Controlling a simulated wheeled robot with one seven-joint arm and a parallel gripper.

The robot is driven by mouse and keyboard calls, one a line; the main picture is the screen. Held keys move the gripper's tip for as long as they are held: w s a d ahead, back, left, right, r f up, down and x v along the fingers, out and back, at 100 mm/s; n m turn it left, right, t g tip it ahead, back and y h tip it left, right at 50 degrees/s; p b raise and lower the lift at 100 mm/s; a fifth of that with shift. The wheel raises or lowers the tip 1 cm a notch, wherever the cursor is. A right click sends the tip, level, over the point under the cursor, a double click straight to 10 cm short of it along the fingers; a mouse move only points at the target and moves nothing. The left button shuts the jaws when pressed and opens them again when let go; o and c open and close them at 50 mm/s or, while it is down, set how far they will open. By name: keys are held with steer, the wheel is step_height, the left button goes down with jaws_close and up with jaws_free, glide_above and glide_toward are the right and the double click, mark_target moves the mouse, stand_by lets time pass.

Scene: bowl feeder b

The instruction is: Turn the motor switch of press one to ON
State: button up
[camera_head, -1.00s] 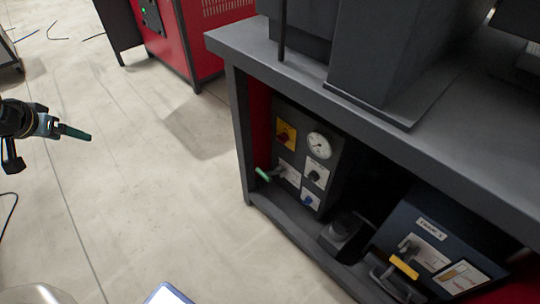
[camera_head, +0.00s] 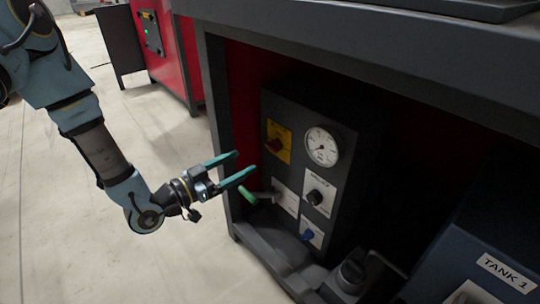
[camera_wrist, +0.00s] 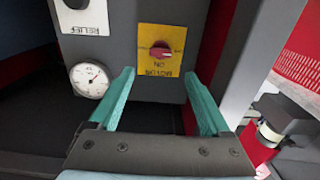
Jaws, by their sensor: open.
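The motor switch is a red knob (camera_head: 275,146) on a yellow plate (camera_head: 286,156), at the upper left of the dark control panel (camera_head: 325,205) under the bench. In the wrist view the knob (camera_wrist: 160,49) lies ahead between the finger lines, and the plate's lettering, including ON, reads upside down. The knob looks roughly crosswise there; its exact setting is hard to tell. My gripper (camera_head: 246,161) is open and empty, with its teal fingers pointing at the panel from the left. The fingertips (camera_wrist: 159,74) appear short of the knob, apart from it.
A pressure gauge (camera_head: 321,147), a black relief knob (camera_head: 315,197), a blue knob (camera_head: 308,235) and a green-handled lever (camera_head: 248,196) share the panel. The lever sits just below my fingers. The bench top (camera_head: 400,45) overhangs above. A tank 1 unit (camera_head: 480,235) stands right.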

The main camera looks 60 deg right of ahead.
mark_target(270, 147)
steer(key=b+x, duration=0.2)
steer(key=x, duration=0.8)
steer(key=shift+w, duration=0.1)
steer(key=shift+c, duration=0.4)
jaws_close()
